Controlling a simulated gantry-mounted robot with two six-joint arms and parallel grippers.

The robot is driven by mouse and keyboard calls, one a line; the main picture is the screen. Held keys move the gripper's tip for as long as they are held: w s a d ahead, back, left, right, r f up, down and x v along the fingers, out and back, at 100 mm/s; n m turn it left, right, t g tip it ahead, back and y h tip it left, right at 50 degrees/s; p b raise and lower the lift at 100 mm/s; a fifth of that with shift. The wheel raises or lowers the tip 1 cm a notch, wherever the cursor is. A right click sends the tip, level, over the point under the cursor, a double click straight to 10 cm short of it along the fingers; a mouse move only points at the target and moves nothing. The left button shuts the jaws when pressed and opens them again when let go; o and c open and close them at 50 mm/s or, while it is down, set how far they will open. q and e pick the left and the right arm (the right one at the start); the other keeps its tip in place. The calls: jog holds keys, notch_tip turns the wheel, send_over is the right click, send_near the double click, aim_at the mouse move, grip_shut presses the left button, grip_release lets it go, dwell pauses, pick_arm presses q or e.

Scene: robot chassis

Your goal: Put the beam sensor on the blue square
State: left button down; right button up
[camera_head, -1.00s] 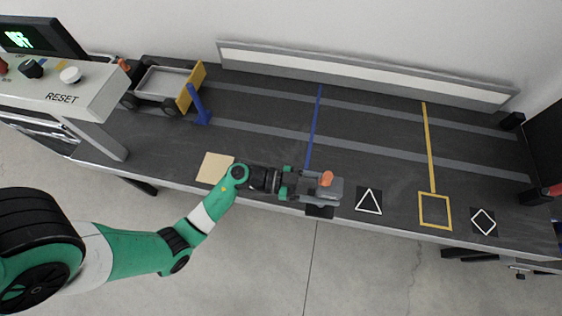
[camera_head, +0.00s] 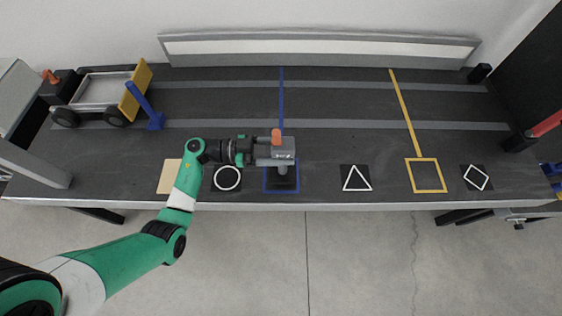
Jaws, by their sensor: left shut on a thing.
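The beam sensor (camera_head: 284,153) is a grey block with an orange top and a dark lower part. My left gripper (camera_head: 258,150) is shut on it from its left side. The blue square (camera_head: 282,191) is an outline near the front edge of the table, at the end of a blue line. In the picture the sensor's dark lower part lies inside this outline, and the grey body covers the outline's far side. I cannot tell whether the sensor touches the table. My right gripper is not in view.
A black tile with a white circle (camera_head: 227,178) lies left of the square, and a tan square (camera_head: 169,177) beyond it. A triangle tile (camera_head: 356,178), a yellow square (camera_head: 426,190) and a diamond tile (camera_head: 477,178) lie to the right. A cart (camera_head: 105,88) stands back left.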

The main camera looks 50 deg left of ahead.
pick_arm(q)
jog(key=shift+a, duration=0.1)
jog(key=b, duration=0.3)
send_over(283, 174)
jog(key=w+a, duration=0.1)
jog(key=a, duration=0.1)
notch_tip(283, 174, down, 4)
jog(key=shift+w+a+f, duration=0.1)
jog(key=shift+c, duration=0.6)
grip_release()
